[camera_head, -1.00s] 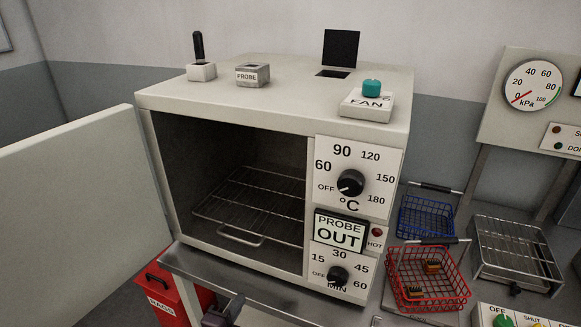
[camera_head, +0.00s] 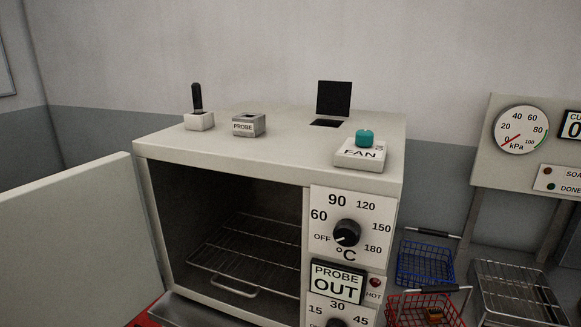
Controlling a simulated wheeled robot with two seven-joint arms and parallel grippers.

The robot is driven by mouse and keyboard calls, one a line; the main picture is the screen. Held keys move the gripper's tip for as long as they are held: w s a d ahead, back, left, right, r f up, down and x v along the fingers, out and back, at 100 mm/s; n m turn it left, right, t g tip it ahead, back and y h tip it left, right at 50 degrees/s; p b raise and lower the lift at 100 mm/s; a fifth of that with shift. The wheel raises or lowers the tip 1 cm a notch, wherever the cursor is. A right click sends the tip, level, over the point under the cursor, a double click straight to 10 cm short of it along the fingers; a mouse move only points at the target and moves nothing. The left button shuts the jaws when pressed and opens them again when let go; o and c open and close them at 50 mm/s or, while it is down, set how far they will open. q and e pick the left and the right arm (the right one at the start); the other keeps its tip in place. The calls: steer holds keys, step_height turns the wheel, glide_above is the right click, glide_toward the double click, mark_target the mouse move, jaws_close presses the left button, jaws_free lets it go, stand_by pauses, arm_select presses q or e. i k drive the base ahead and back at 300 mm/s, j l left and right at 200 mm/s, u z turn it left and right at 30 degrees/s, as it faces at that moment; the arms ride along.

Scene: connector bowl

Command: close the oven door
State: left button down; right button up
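The oven (camera_head: 270,150) is a cream box in the middle of the view. Its door (camera_head: 75,240) stands wide open, swung out to the left of the opening. Inside, a wire rack (camera_head: 250,255) is visible and looks empty. The oven front carries a temperature dial (camera_head: 347,232) and a display (camera_head: 336,282) reading PROBE OUT. The door's lower part is cut off by the frame edge. Neither of my grippers is in view.
On the oven top are a white block with a black handle (camera_head: 198,110), a PROBE holder (camera_head: 249,125), an open black flap (camera_head: 334,98) and a FAN switch (camera_head: 361,150). Blue (camera_head: 425,262) and red (camera_head: 425,308) baskets and a metal rack (camera_head: 515,292) stand at right.

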mark_target(77, 249)
steer(key=j+z, duration=0.15)
steer(key=z, duration=0.25)
steer(key=j+z, duration=0.15)
steer(key=j, duration=0.3)
steer(key=j+z, duration=0.2)
steer(key=j, duration=0.2)
steer(key=k+j+z, duration=0.15)
steer(key=j, duration=0.25)
steer(key=k+j+z, duration=0.2)
steer(key=j, duration=0.2)
steer(key=i, duration=0.1)
